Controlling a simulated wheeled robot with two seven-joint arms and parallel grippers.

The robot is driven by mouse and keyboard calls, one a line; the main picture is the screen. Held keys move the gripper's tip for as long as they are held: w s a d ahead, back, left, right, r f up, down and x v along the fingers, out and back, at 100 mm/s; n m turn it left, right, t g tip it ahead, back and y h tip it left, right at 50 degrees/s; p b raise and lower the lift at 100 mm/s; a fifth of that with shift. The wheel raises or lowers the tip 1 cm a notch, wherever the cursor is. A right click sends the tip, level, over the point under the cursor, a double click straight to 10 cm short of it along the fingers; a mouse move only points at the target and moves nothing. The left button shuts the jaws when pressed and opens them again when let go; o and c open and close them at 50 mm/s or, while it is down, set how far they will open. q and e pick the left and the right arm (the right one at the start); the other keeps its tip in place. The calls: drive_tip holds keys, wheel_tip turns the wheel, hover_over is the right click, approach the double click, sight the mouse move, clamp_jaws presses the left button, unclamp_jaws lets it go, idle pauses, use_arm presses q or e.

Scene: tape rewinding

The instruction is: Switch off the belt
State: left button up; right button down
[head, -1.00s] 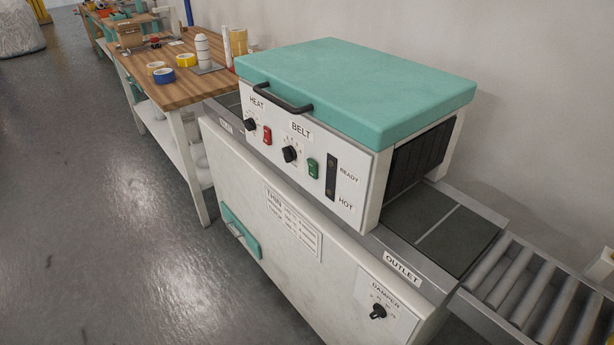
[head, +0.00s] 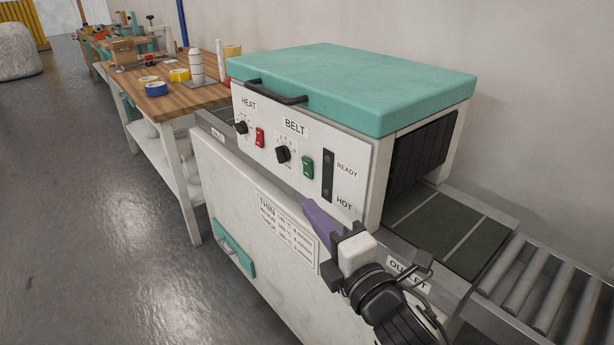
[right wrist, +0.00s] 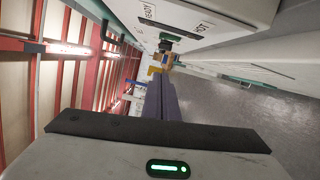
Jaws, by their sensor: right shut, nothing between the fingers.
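The belt panel is on the white front of a teal-topped machine (head: 350,85). Its BELT label (head: 294,126) sits above a black dial (head: 283,154), with a green rocker switch (head: 308,167) to the right of the dial. I cannot tell which way the rocker is tipped. My right gripper (head: 308,204) has purple fingers, shut and empty, below the green switch and apart from it. In the right wrist view the shut fingers (right wrist: 160,82) point toward the panel, where a green switch (right wrist: 171,37) shows small. My left gripper is not in view.
A red switch (head: 260,137) and the HEAT dial (head: 241,127) are left of the belt controls. A black handle (head: 276,92) juts from the lid's front edge. A roller track (head: 545,290) lies at right. A workbench (head: 160,100) with tape rolls stands behind. The floor at left is clear.

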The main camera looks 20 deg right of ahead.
sight(308, 173)
drive_tip(key=shift+w+d+r, duration=0.1)
drive_tip(key=shift+w+d, duration=0.35)
drive_tip(key=shift+w, duration=1.4)
drive_tip(key=shift+w+d+r, duration=0.15)
drive_tip(key=shift+w+d, duration=0.3)
drive_tip(key=shift+w, duration=1.45)
drive_tip(key=shift+w+d+r, duration=0.1)
drive_tip(key=shift+w+d, duration=0.35)
drive_tip(key=shift+w, duration=1.4)
drive_tip(key=shift+w+d+r+p, duration=0.15)
drive_tip(key=shift+r+p, duration=0.1)
drive_tip(key=shift+p, duration=0.15)
drive_tip(key=shift+d+m, duration=0.1)
drive_tip(key=shift+m, duration=0.3)
drive_tip(key=shift+f, duration=0.15)
